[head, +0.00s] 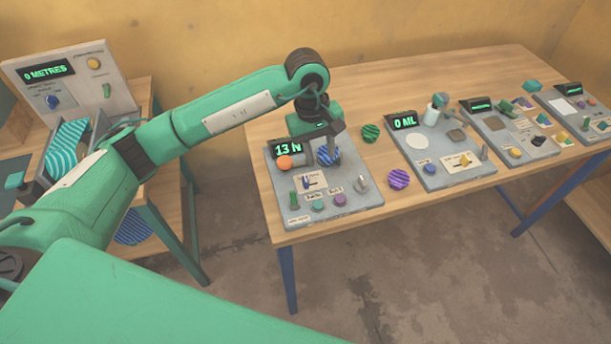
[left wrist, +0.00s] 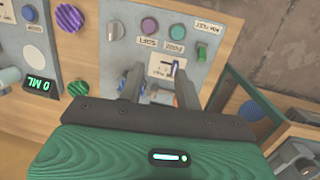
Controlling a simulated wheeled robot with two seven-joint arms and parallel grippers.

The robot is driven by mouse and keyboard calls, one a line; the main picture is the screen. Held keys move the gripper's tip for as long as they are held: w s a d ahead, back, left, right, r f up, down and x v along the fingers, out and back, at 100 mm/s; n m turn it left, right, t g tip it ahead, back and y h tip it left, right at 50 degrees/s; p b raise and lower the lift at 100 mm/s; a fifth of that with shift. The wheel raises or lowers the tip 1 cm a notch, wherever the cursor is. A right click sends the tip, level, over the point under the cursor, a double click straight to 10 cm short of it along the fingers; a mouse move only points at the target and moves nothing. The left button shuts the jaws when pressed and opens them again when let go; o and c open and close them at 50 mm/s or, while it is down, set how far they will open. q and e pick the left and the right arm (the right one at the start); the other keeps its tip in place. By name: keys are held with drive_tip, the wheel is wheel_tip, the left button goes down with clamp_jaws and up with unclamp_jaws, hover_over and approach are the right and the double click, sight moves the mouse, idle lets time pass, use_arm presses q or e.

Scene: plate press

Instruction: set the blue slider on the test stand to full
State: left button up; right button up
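The test stand (head: 350,207) is a grey panel on the wooden table, with a lit display (head: 288,149) reading 13 N. The blue slider (head: 307,183) is a small dark blue handle on a white label plate; it also shows in the left wrist view (left wrist: 175,68). Its exact setting is too small to read. My left gripper (head: 324,158) hangs over the back of the stand, pointing down. In the left wrist view its fingers (left wrist: 158,80) are apart, close to the slider's plate. A blue striped round thing (head: 329,155) is partly hidden behind the fingers. My right gripper is not in view.
The stand also carries an orange ball (head: 284,162), a green switch (head: 294,200), a teal button (head: 318,205), a purple button (head: 340,199) and a metal knob (head: 363,183). Striped green (head: 371,132) and purple (head: 398,179) pieces lie right. Another panel reads 0 ML (head: 405,121).

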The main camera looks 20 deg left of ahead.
sight(305, 179)
use_arm(q)
drive_tip(key=w+a+y, duration=0.1)
drive_tip(key=a+y, duration=0.1)
drive_tip(key=a, duration=0.2)
wheel_tip(305, 179, down, 13)
drive_tip(key=p, duration=0.4)
drive_tip(key=shift+w+d, duration=0.1)
drive_tip(key=shift+w, duration=0.05)
drive_tip(key=shift+r, duration=0.1)
clamp_jaws()
